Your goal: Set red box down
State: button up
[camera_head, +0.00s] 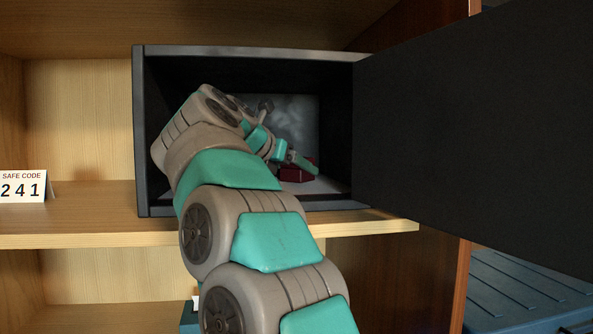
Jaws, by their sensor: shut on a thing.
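A dark red box (297,174) is inside the open safe (141,135), low down near the right of its floor. My gripper (301,164) is inside the safe and is shut on the red box from above. My arm reaches in from the bottom of the view and hides the left part of the safe's inside. The box is at or just above the light safe floor (325,186); I cannot tell whether it touches.
The safe stands on a wooden shelf (95,212). Its black door (470,120) is swung open to the right. A "SAFE CODE 241" card (22,187) stands at the left. A blue ribbed surface (525,290) shows at the lower right.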

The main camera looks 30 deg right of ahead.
jog(key=shift+f, duration=0.1)
jog(key=o, duration=1.4)
jog(key=shift+s+a+r, duration=0.1)
jog(key=shift+a+r, duration=0.05)
jog(key=shift+r, duration=0.1)
jog(key=v, duration=0.7)
jog(key=shift+a, duration=0.1)
